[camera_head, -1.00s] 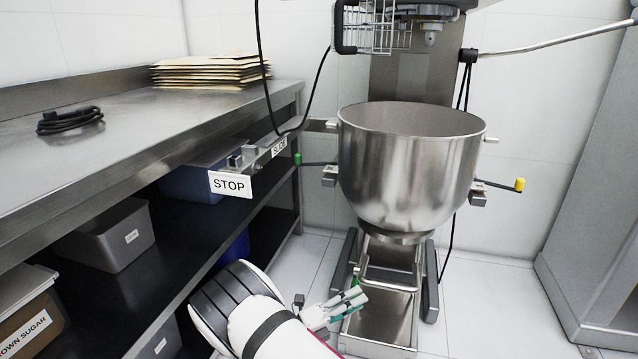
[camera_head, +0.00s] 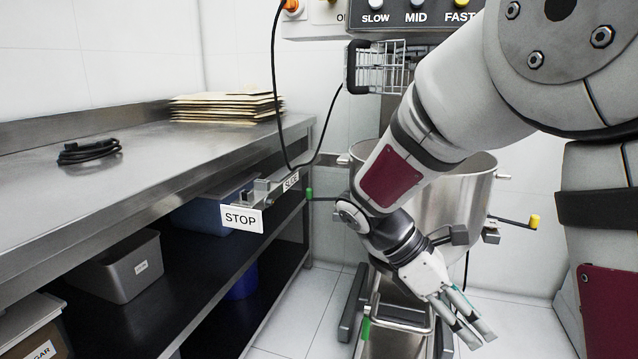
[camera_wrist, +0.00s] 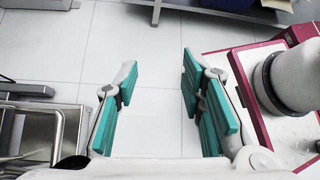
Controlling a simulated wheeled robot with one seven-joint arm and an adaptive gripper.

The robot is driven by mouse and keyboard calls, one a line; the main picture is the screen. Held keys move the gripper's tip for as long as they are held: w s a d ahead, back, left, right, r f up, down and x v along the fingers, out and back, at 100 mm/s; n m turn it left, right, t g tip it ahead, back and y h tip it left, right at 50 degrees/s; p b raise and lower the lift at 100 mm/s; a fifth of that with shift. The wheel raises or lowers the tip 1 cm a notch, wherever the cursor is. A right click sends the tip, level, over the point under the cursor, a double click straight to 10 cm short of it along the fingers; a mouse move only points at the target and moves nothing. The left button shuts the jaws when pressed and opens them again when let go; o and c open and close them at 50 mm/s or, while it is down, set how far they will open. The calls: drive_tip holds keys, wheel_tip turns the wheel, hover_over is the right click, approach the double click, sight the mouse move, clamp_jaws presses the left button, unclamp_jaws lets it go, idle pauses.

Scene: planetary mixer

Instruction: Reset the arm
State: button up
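My gripper (camera_head: 476,338) hangs at the lower right in the head view, pointing down and to the right, in front of the mixer. In the wrist view my gripper (camera_wrist: 158,72) has its two green-padded fingers apart with bare floor between them. It is open and holds nothing. My arm crosses the right half of the head view and hides much of the steel mixer bowl (camera_head: 462,195). The mixer's control panel (camera_head: 400,18) shows SLOW, MID and FAST buttons at the top.
A steel worktable (camera_head: 150,160) fills the left side, with a STOP sign (camera_head: 241,218) near its front edge. A black coiled cable (camera_head: 88,151) and stacked brown envelopes (camera_head: 226,107) lie on top. Grey bins stand on the shelf below. The floor (camera_head: 308,308) between table and mixer is clear.

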drive_tip(key=s+a+r+m+t+y, duration=0.2)
drive_tip(key=s+m+y, duration=0.2)
drive_tip(key=s+m, duration=0.6)
drive_tip(key=s+a+r+m+t+y, duration=0.25)
drive_tip(key=s+m+y, duration=0.3)
drive_tip(key=s, duration=0.95)
wheel_tip(320, 180, up, 35)
drive_tip(key=d+t+p, duration=0.1)
drive_tip(key=t+p, duration=0.2)
drive_tip(key=p, duration=3)
drive_tip(key=shift+w+f+t+h, duration=0.15)
drive_tip(key=shift+w+t+h, duration=0.05)
drive_tip(key=shift+t+h, duration=0.15)
